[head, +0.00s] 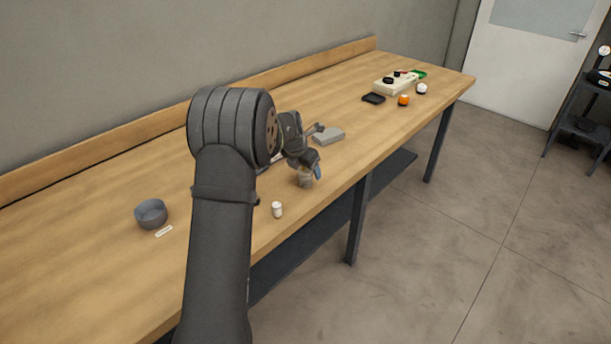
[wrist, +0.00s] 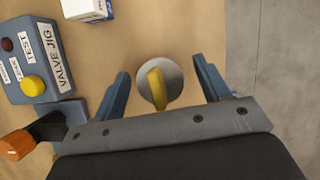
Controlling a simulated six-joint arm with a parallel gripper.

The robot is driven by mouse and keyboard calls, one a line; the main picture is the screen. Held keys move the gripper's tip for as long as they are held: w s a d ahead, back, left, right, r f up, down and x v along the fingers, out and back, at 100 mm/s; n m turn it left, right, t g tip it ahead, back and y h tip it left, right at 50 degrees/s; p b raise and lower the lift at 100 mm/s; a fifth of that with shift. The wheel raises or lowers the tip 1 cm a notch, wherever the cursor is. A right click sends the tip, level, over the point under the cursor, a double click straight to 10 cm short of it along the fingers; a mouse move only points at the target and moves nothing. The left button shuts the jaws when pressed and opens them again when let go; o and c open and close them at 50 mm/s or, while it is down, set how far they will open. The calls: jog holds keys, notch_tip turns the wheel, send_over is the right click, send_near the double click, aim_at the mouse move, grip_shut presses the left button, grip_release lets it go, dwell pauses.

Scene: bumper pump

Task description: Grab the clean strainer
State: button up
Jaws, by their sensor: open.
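My gripper (head: 309,171) is open and points down over the near part of the bench. In the wrist view its two blue fingers (wrist: 162,70) stand either side of a round grey piece (wrist: 172,72) with a yellow part (wrist: 156,87) on it. Bench shows between the piece and each finger. In the head view a small brownish-grey round thing (head: 305,182) shows just under the fingers, partly covered by them. No label marks a clean strainer, so I cannot tell whether this piece is it.
The valve jig (wrist: 35,58), with red and yellow buttons, and an orange knob (wrist: 16,146) lie left of my gripper in the wrist view. A white-and-blue box (wrist: 88,8) is beyond. A grey bowl (head: 151,215) and small white cylinder (head: 277,210) stand nearer. The bench edge is close.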

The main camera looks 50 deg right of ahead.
jog(key=c, duration=1.1)
jog(key=shift+o, duration=0.2)
jog(key=shift+r, duration=0.15)
